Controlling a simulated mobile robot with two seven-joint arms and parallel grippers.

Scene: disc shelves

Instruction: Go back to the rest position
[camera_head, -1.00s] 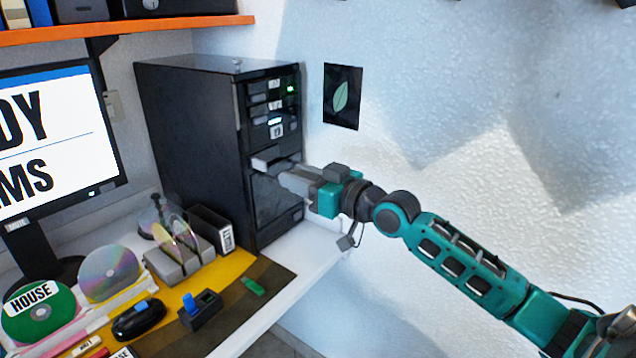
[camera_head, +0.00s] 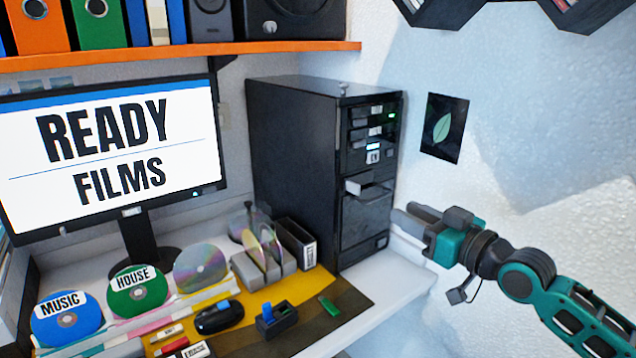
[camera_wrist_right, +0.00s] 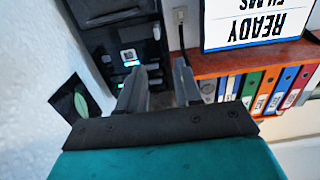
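My right gripper (camera_head: 402,216) is in front of the black computer tower (camera_head: 300,165), to the right of its front face. In the right wrist view its two fingers (camera_wrist_right: 160,80) stand apart with nothing visible between them. A light tray (camera_head: 365,184) sticks out of the tower's front, a little above the gripper's height in the picture. The tower also shows at the top of the right wrist view (camera_wrist_right: 100,12). My left gripper is not in view.
A monitor (camera_head: 110,150) reads "READY FILMS". The desk holds music (camera_head: 66,318) and house (camera_head: 138,290) discs, a disc rack (camera_head: 262,268) and a mouse (camera_head: 220,318). An orange shelf (camera_head: 180,55) with binders is above.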

